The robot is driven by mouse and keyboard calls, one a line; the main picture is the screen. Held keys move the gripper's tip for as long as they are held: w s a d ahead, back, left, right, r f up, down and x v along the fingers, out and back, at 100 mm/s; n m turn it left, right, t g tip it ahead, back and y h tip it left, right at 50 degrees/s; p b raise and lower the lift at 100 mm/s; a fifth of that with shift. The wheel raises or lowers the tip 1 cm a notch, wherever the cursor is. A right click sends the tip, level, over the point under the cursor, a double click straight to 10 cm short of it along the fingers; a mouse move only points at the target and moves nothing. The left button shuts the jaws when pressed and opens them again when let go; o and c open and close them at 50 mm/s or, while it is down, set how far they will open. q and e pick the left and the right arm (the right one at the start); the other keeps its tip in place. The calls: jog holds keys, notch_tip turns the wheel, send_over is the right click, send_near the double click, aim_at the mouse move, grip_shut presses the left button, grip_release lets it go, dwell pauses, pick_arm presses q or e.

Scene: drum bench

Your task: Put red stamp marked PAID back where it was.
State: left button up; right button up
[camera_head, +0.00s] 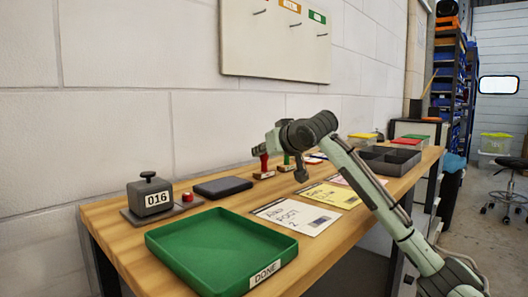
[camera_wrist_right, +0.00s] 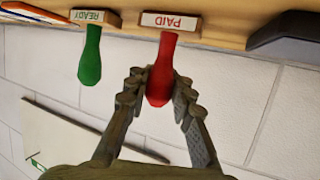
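The red stamp marked PAID (camera_wrist_right: 160,75) has a red handle and a wooden base with a white label; in the head view its handle (camera_head: 264,162) shows below my right gripper (camera_head: 264,149). In the right wrist view my right gripper (camera_wrist_right: 159,88) has a finger against each side of the red handle. The stamp is upright, its base at or very near the bench top; I cannot tell whether it touches. The green-handled READY stamp (camera_wrist_right: 89,55) stands beside it. My left gripper is out of view.
On the wooden bench are a dark ink pad (camera_head: 223,187), a numbering stamp (camera_head: 150,195) reading 016, a green DONE tray (camera_head: 160,238), a white card (camera_head: 297,216), a yellow card (camera_head: 331,195) and a grey divided tray (camera_head: 372,165). A hook board (camera_head: 275,50) hangs on the wall.

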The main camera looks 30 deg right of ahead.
jog(key=o, duration=0.5)
jog(key=shift+o, duration=0.2)
jog(key=shift+r, duration=0.1)
jog(key=v, duration=1.2)
